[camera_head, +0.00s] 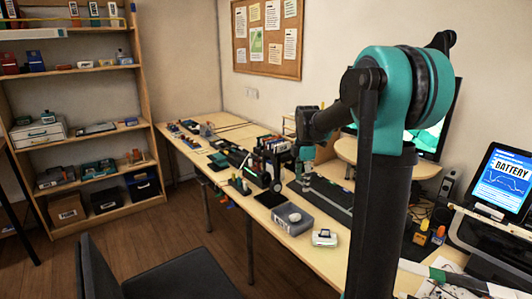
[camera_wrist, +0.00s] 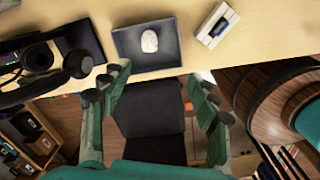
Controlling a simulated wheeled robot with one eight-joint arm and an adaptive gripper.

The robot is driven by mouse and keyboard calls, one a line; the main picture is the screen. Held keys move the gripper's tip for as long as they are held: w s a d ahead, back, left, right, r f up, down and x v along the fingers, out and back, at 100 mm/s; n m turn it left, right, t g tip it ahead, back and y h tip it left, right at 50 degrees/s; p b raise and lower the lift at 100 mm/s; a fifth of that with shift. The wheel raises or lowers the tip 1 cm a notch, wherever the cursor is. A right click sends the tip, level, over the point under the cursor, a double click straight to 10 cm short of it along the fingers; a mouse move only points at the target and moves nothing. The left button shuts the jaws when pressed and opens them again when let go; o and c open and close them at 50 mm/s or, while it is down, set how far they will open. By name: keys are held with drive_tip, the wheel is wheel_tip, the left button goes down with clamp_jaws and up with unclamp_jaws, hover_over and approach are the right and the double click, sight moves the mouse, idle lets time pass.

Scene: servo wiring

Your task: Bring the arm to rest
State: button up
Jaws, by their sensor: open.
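My gripper (camera_wrist: 159,84) is open, with its two teal and dark fingers spread apart in the wrist view. Nothing is between the fingers; beyond the gap lie the table's front edge and a dark chair. In the head view my arm reaches out over the long wooden table (camera_head: 262,224), its teal and black end raised above the tabletop. A grey tray (camera_head: 280,219) sits near the table's front edge; it also shows in the wrist view (camera_wrist: 125,43) with a white rounded item (camera_wrist: 149,41) in it.
A small white device (camera_head: 325,238) lies right of the tray. A dark chair (camera_head: 190,272) stands before the table. Tools and boxes crowd the table's far part. A shelf (camera_head: 105,212) stands at left, a battery screen (camera_head: 505,182) at right.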

drive_tip(key=s+d+f+m+t, duration=0.1)
drive_tip(key=s+f+m, duration=0.3)
drive_tip(key=s, duration=0.5)
drive_tip(key=s+d+f+m+t, duration=0.1)
drive_tip(key=s+f+m, duration=0.4)
drive_tip(key=s+m, duration=0.4)
drive_tip(key=s+d+f+m+t, duration=0.1)
drive_tip(key=s+f+m, duration=0.4)
drive_tip(key=s+m, duration=0.2)
drive_tip(key=shift+s+d+t, duration=0.15)
drive_tip(key=shift+s+t, duration=0.15)
drive_tip(key=shift+s, duration=0.8)
drive_tip(key=shift+r, duration=0.1)
